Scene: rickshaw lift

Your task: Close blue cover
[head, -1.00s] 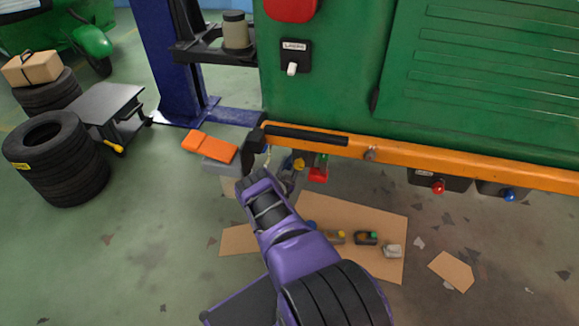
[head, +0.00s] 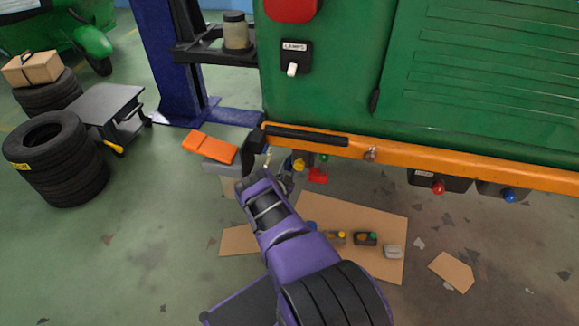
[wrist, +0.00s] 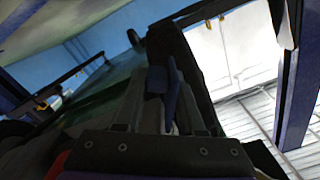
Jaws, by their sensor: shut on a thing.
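My gripper (wrist: 160,105) points away from the wrist camera, its fingers either side of a blue piece (wrist: 172,92), which looks like the blue cover. The gripper is shut on it. In the head view my gripper (head: 283,180) is just under the left end of the orange bumper (head: 440,160) of the green vehicle. My wrist hides much of that spot, so the cover's angle cannot be told. A red piece (head: 318,175) and a small yellow part (head: 298,165) show beside the gripper.
Cardboard (head: 340,215) with several small parts lies on the floor below. A grey box with an orange lid (head: 212,146) stands left of the gripper. Stacked tyres (head: 60,165), a low cart (head: 108,105) and a blue lift post (head: 165,60) are farther left. Open floor lies front left.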

